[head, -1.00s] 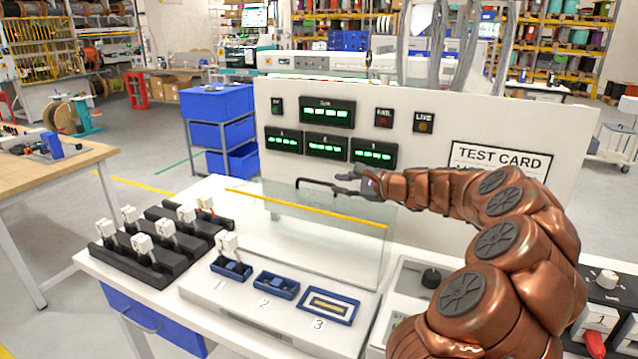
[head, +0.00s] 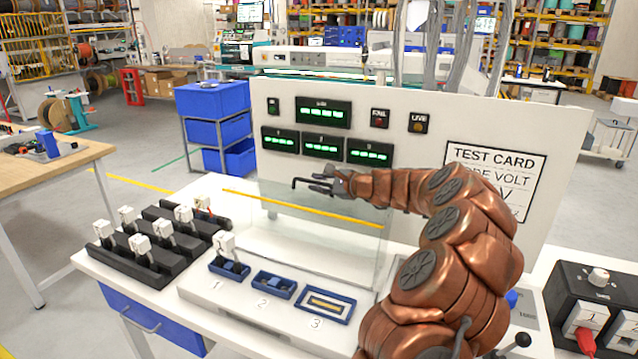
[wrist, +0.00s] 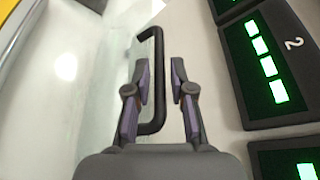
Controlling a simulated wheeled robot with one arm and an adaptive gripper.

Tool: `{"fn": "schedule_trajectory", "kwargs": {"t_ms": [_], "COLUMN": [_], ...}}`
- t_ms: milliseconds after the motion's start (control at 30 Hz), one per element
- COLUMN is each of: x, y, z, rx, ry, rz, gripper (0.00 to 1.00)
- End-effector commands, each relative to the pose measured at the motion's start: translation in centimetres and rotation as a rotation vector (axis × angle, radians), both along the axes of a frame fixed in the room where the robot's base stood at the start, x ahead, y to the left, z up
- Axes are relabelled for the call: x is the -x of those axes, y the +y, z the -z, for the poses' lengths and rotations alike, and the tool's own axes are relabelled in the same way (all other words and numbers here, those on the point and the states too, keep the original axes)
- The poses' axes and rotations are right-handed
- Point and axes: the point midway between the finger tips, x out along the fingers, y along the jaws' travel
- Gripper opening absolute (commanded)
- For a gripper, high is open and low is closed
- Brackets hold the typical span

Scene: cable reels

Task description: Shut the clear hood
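The clear hood (head: 325,245) stands raised behind the numbered sockets in the head view, with a yellow strip (head: 300,207) across it. Its black bar handle (head: 304,181) sticks out near the top. My gripper (head: 322,180) is at this handle.
Under the hood is a white base with sockets 1 (head: 229,268), 2 (head: 273,284) and 3 (head: 324,305). A white plug stands at socket 1. Black racks with white plugs (head: 150,245) stand left. The display panel (head: 400,130) rises behind.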

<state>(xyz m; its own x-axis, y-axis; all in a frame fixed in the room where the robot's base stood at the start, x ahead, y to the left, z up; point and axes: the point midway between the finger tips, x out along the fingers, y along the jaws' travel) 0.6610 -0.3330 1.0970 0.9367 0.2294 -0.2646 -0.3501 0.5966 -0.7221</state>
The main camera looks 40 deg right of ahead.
Motion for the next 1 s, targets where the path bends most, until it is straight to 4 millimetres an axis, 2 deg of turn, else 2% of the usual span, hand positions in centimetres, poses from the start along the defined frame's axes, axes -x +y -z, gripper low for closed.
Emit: {"fn": "schedule_trajectory", "kwargs": {"t_ms": [67,267,300,1000], "x": [0.00,0.02,0.02,0.12], "y": [0.01,0.03,0.03,0.24], "z": [0.01,0.00,0.00,-0.10], "rx": [0.000,0.000,0.000,0.010], "ry": [0.000,0.001,0.001,-0.006], "rz": [0.000,-0.001,-0.001,-0.001], "gripper": [0.22,0.01,0.00,0.00]}}
